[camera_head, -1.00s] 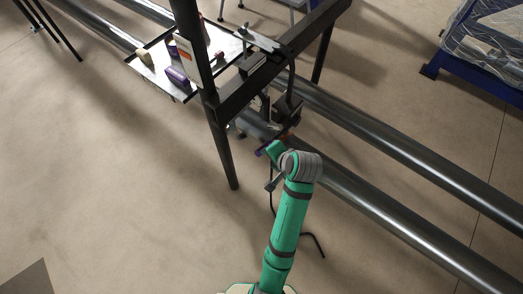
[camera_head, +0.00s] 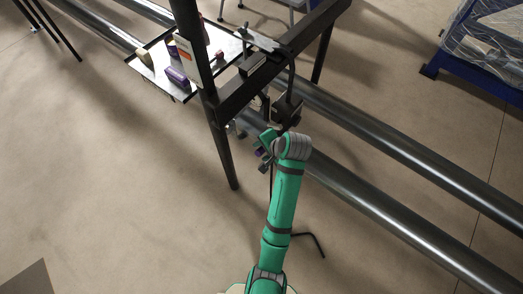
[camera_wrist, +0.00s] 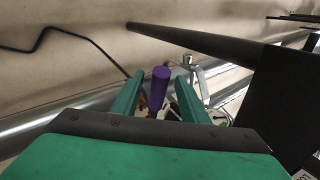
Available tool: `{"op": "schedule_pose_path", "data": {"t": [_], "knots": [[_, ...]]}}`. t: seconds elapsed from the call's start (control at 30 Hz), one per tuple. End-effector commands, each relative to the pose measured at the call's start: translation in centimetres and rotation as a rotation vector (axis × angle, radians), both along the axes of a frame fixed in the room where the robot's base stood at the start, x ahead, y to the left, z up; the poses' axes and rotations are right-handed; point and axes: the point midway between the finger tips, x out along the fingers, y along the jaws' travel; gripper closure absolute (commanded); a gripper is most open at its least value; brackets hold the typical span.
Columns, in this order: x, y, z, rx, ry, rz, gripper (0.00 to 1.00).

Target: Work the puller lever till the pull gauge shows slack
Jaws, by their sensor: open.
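My gripper (camera_wrist: 158,97) is open, with its two green fingers apart in the wrist view. A purple cylindrical grip (camera_wrist: 160,86), which looks like the lever's handle, shows in the gap between the fingers. I cannot tell how deep it sits between them, and the fingers do not close on it. In the head view my gripper (camera_head: 265,146) is beside the frame, below a dark block-like device (camera_head: 287,109) hanging at the crossbeam. A bit of purple shows at the gripper there. I cannot make out a pull gauge reading in either view.
A dark stand (camera_head: 222,150) has a post left of my gripper, and its crossbeam (camera_head: 265,85) lies above. A shelf (camera_head: 150,68) holds small items, including a purple one. Long steel pipes (camera_head: 400,225) run diagonally past my arm. A bent black rod (camera_head: 314,241) is low right. Open floor lies left.

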Motion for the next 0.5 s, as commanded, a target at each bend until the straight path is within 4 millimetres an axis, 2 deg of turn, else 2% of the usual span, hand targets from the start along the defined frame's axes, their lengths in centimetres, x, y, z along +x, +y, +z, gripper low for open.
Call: {"op": "schedule_pose_path", "data": {"t": [0.2, 0.5], "knots": [[0.6, 0.6, -1.4, -0.001, 0.0, 0.001, 0.6], [0.7, 0.7, -1.6, -0.001, -0.001, 0.0, 0.6]]}}
